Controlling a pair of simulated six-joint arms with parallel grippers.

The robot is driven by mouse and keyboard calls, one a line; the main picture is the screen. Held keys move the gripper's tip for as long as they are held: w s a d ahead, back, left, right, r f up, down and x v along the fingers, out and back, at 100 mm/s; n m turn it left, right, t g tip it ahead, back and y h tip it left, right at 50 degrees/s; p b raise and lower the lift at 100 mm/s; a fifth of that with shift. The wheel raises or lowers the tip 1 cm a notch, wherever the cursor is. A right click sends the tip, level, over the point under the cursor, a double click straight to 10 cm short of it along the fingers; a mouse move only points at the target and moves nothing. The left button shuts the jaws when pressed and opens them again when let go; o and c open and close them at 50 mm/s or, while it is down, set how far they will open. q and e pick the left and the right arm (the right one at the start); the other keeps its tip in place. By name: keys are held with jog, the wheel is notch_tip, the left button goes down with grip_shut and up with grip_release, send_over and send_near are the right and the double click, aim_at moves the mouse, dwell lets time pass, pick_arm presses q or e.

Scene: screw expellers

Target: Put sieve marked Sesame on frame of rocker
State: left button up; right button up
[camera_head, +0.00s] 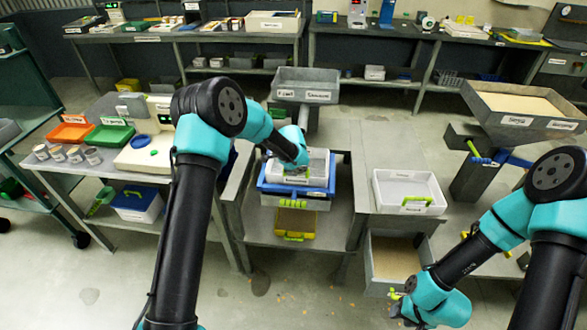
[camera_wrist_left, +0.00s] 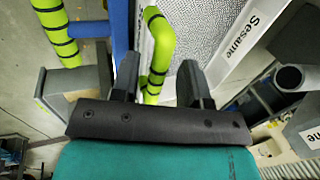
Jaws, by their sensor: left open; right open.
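A white sieve (camera_head: 318,160) with a label lies over the blue rocker frame (camera_head: 262,184) at the centre, under my left wrist. In the left wrist view the sieve's mesh (camera_wrist_left: 197,28) and white rim marked Sesame (camera_wrist_left: 238,42) show, beside a blue post (camera_wrist_left: 119,30). My left gripper (camera_wrist_left: 158,82) is open. A green handle (camera_wrist_left: 163,45) lies between its fingers, which are not closed on it. Whether the sieve is fully seated on the frame cannot be told. My right gripper (camera_head: 398,294) is open at the lower right, away from the sieve, partly hidden by its wrist.
A second white tray (camera_head: 381,193) with a green handle stands to the right, above an open bin (camera_head: 374,277). A hopper (camera_head: 345,72) stands behind the rocker. A larger labelled hopper (camera_head: 485,103) is at the right. A crowded side table (camera_head: 62,180) is at the left.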

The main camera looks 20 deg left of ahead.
pick_arm(q)
jog(key=v, duration=1.1)
jog(key=shift+r, duration=0.15)
jog(key=s+f+n+g+h, duration=0.35)
jog(key=s+f+n, duration=0.25)
jog(key=s+f, duration=0.85)
jog(key=s+f+n, duration=0.5)
jog(key=s+n, duration=0.1)
jog(key=s, duration=0.4)
jog(key=s+a+f+n, duration=0.1)
jog(key=s+f+n, duration=0.3)
jog(key=s, duration=0.7)
jog(key=shift+a+f+n+h, duration=0.3)
jog(key=shift+f+n+h, duration=0.15)
jog(key=shift+n, duration=0.55)
jog(key=shift+t, duration=0.25)
